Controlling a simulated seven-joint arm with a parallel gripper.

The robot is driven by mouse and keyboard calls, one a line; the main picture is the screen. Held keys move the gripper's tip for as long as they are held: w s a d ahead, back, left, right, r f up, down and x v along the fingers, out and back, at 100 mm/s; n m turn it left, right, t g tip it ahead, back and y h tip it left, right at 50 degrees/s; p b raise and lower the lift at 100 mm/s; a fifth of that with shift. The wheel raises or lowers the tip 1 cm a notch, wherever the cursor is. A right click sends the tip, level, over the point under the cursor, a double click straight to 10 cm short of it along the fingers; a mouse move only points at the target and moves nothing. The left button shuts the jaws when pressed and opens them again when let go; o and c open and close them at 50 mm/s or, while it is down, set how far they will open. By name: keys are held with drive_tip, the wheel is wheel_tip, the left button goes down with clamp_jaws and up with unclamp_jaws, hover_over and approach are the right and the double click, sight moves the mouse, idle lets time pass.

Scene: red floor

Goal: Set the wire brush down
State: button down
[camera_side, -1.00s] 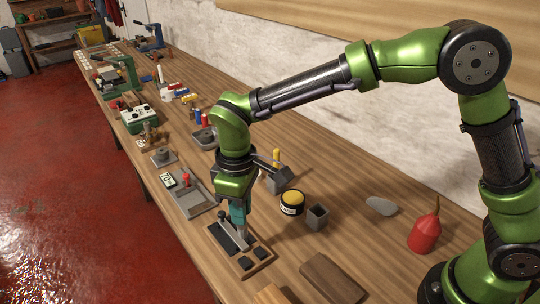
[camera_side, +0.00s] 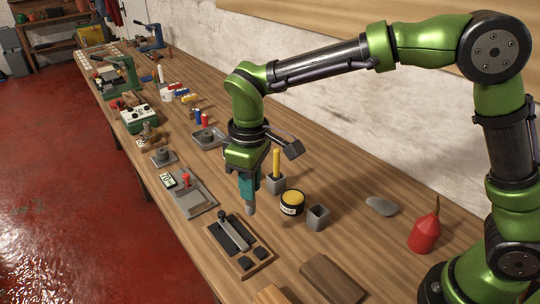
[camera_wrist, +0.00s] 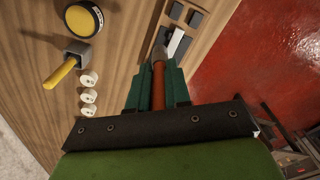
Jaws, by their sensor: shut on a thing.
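My gripper (camera_side: 247,193) has teal fingers and is shut on the wire brush (camera_side: 250,209). In the side view only the brush's grey lower end shows, pointing down beside the wooden tray. In the wrist view the brush's red-brown handle (camera_wrist: 158,88) stands between the fingers of my gripper (camera_wrist: 157,76), with the grey end beyond them. The brush appears to be just above the bench, but I cannot tell the exact gap.
A wooden tray (camera_side: 262,266) with a long bar and dark blocks lies in front. A yellow-topped tin (camera_side: 292,197), an empty grey cup (camera_side: 318,217) and a grey holder (camera_side: 276,184) with a yellow handle stand to the right. White rolls (camera_wrist: 88,98) show in the wrist view.

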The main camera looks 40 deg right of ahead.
drive_tip(key=s+d+r, duration=0.1)
drive_tip(key=s+d, duration=0.3)
drive_tip(key=d, duration=1.2)
drive_tip(key=shift+n, duration=0.4)
drive_tip(key=shift+s+a+f, duration=0.1)
drive_tip(key=shift+s+f, duration=0.1)
drive_tip(key=shift+f, duration=1.65)
drive_tip(key=shift+s+a+f, duration=0.1)
drive_tip(key=shift+s+f, duration=0.1)
drive_tip(key=shift+f, duration=1.6)
drive_tip(key=shift+s+f, duration=0.2)
drive_tip(key=shift+f, duration=1.65)
drive_tip(key=shift+f, duration=0.15)
drive_tip(key=c, duration=1.1)
unclamp_jaws()
